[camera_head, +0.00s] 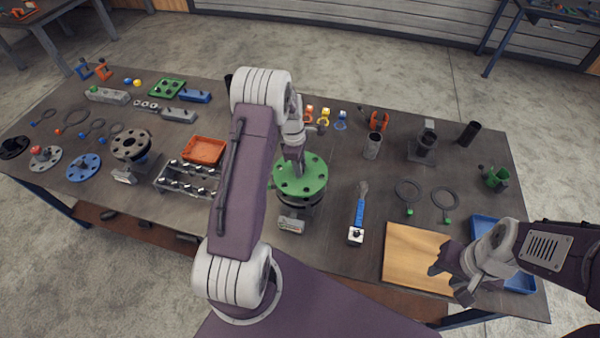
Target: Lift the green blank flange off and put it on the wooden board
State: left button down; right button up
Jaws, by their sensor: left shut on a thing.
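The green blank flange (313,175) is a round disc with bolt holes. It lies flat on top of the dark flanged pipe (299,203) near the table's middle; I cannot tell whether there is a gap between them. My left gripper (292,165) points down at the flange's middle and is shut on it; the fingertips are partly hidden by my arm. The wooden board (408,262) lies flat at the table's front right and looks bare. My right gripper (450,280) hangs over the board's right edge; its jaws look spread apart and empty.
A blue tray (486,226) lies behind my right gripper. An orange tray (204,150) and a bolt rack (188,180) stand left of the pipe.

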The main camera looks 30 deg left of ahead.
pick_arm(q)
jog(key=s+d+r+b, duration=0.2)
jog(key=d+r, duration=0.5)
jog(key=d, duration=0.4)
jog(key=shift+s+d+r+b, duration=0.15)
jog(key=shift+d+r+b, duration=0.1)
jog(key=shift+b, duration=0.35)
notch_tip(320, 180, up, 5)
jog(key=p, duration=0.5)
